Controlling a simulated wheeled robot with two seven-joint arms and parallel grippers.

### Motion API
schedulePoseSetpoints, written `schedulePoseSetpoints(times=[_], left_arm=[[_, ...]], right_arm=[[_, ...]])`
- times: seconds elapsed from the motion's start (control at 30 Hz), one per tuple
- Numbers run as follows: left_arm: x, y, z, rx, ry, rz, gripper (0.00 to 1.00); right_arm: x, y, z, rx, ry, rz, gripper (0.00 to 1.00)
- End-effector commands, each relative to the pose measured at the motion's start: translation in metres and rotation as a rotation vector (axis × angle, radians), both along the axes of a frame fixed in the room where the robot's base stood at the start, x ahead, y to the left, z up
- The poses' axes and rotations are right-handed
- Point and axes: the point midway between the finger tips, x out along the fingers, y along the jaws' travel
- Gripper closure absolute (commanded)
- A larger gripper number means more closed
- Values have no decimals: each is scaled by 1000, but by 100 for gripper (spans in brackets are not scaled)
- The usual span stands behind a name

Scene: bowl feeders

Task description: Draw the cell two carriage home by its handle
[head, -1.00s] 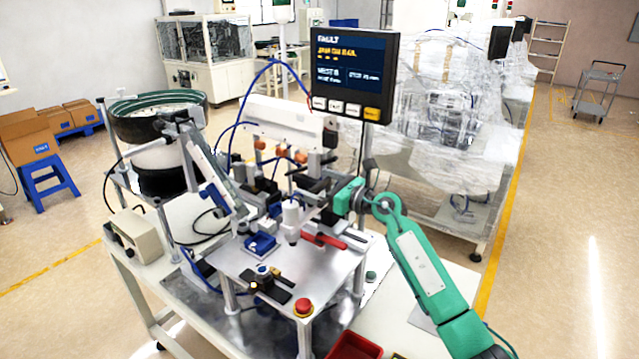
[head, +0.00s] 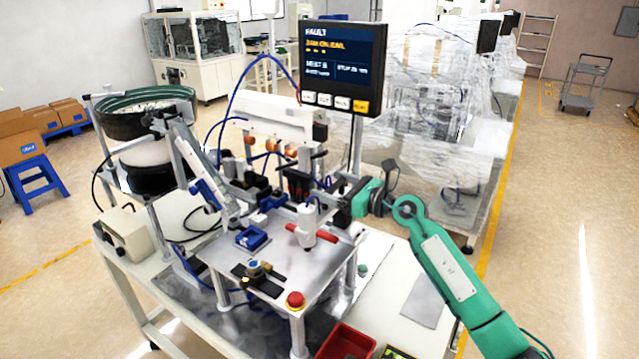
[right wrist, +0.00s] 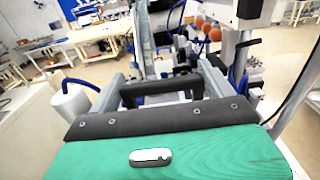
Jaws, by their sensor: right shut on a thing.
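The cell two carriage shows in part in the head view as a white cylinder (head: 308,216) with a blue hose, above the metal plate. The same white cylinder (right wrist: 70,102) stands at the left of the right wrist view. My right gripper (head: 346,202) reaches in from the right, behind and right of the cylinder. In the right wrist view it is shut on a black handle bar (right wrist: 160,90), which lies across between the fingers. The gripper and dark parts hide much of the carriage in the head view. My left gripper is in neither view.
The metal plate (head: 285,272) carries a blue block (head: 252,238) and a red button (head: 295,300). A fault screen (head: 340,65) stands behind. A bowl feeder (head: 145,112) is at left and a red bin (head: 347,341) in front.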

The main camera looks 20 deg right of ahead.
Motion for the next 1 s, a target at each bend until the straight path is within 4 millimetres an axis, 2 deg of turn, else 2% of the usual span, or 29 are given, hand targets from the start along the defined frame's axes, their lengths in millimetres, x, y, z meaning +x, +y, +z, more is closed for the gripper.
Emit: schedulePoseSetpoints(times=[0.1, 0.37, 0.4, 0.47, 0.77, 0.87, 1.0], left_arm=[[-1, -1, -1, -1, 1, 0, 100], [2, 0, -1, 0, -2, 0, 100], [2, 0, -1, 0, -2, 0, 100], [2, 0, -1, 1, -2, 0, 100], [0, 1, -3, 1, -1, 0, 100], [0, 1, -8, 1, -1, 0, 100], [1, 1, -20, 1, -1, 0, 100]], right_arm=[[-6, -5, 0, 0, 1, 1, 57], [-6, -4, -1, 0, 4, 2, 57], [-6, -4, -1, 0, 4, 2, 12], [-6, -4, -1, 0, 4, 2, 1], [-8, -6, -1, -1, 1, 1, 0], [-16, -13, -2, -4, 0, 0, 0], [-36, -28, -5, -4, 1, 0, 0]])
